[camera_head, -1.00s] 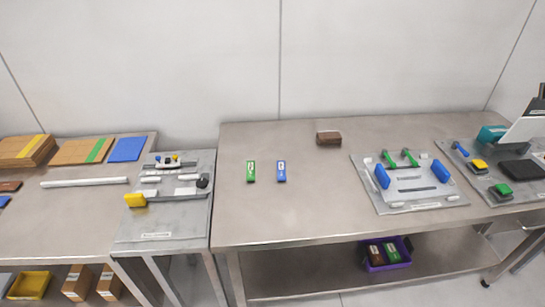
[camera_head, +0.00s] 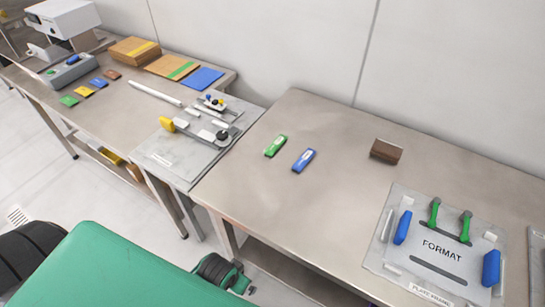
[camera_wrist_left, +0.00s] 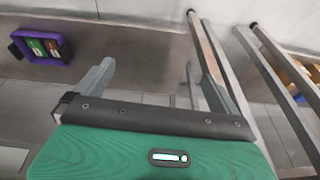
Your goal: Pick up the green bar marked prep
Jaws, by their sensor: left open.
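A green bar (camera_head: 276,145) with a small white label lies flat on the steel table (camera_head: 330,225), near its left end. The label is too small to read. A blue bar (camera_head: 304,160) lies just to its right, apart from it. My left gripper (camera_wrist_left: 150,78) is open and empty in the left wrist view, with its grey fingers wide apart. The green bar on the tabletop does not show in that view. My green arm fills the lower left of the head view, well short of the bar. My right gripper is not in view.
A brown block (camera_head: 386,151) and a plate frame (camera_head: 440,245) lie farther right on the table. A grey fixture plate (camera_head: 175,160) adjoins the left end. The wrist view shows table legs and a purple bin (camera_wrist_left: 40,47). The tabletop around the bars is clear.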

